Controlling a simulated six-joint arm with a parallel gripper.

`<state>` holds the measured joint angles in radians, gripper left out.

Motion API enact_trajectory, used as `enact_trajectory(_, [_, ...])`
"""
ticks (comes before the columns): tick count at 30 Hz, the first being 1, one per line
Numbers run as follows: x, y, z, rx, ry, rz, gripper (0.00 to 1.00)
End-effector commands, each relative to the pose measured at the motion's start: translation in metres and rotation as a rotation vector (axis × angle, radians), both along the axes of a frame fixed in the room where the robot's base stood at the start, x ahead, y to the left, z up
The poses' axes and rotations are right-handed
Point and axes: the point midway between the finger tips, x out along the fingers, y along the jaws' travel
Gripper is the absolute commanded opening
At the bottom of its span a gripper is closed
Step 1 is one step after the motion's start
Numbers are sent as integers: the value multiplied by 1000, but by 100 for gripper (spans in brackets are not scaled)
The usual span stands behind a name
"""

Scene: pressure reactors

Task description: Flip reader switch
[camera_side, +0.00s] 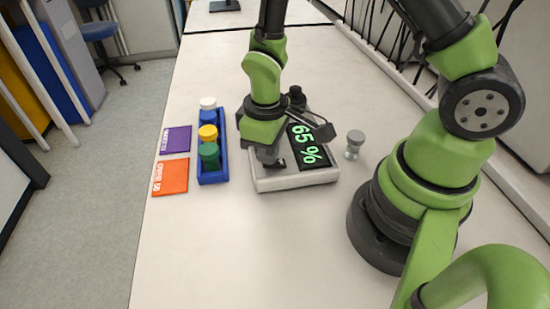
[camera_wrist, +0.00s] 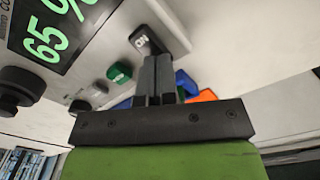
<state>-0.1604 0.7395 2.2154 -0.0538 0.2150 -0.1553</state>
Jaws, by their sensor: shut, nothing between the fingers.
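The reader (camera_side: 300,182) is a pale box with a dark display (camera_side: 307,147) that reads "65 %" in green. In the wrist view its black switch (camera_wrist: 146,40) carries a white "ON" mark. My gripper (camera_side: 268,157) is over the left part of the reader, pointing down. In the wrist view my gripper (camera_wrist: 156,60) has its fingers together and empty, with the tips right at the switch. I cannot tell whether they touch it. In the side view the gripper partly hides the switch (camera_side: 277,166).
A green button (camera_wrist: 119,72) and dark knobs (camera_wrist: 18,86) are on the reader. Left stands a blue rack (camera_side: 213,177) with several capped vials, beside a purple card (camera_side: 175,140) and an orange card (camera_side: 170,177). A grey metal piece (camera_side: 354,144) stands right. The front table is clear.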

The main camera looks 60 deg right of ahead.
Motion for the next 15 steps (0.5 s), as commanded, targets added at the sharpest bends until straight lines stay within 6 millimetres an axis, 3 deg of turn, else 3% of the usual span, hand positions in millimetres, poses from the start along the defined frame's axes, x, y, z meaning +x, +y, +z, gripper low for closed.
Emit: enact_trajectory(15, [0,0,-2,0,0,0,0])
